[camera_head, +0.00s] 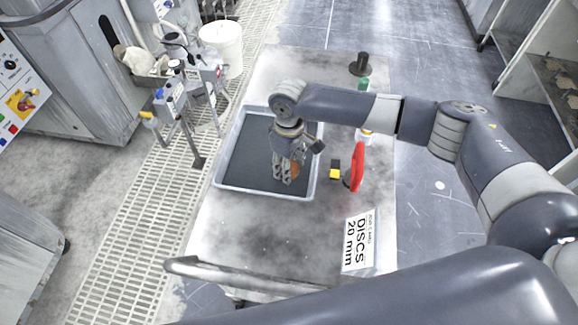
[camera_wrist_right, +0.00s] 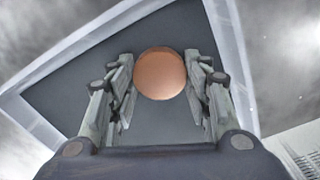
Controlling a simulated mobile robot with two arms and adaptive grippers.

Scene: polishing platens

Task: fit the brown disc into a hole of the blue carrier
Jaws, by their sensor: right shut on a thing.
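My right gripper (camera_head: 284,176) reaches down over a grey tray (camera_head: 217,172) with a dark floor. It is shut on the brown disc (camera_head: 294,171), which shows as an orange-brown patch at the fingers. In the right wrist view the disc (camera_wrist_right: 160,74) is round and faces the camera, between the two fingers of my gripper (camera_wrist_right: 162,88). The tray floor (camera_wrist_right: 75,82) lies behind it. I cannot tell how high the disc is above the floor. I see no blue carrier in either view. My left gripper is not in view.
A black knobbed piece (camera_head: 360,65) stands farther back. A white bucket (camera_head: 221,48) is at the left. The table's front is clear.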

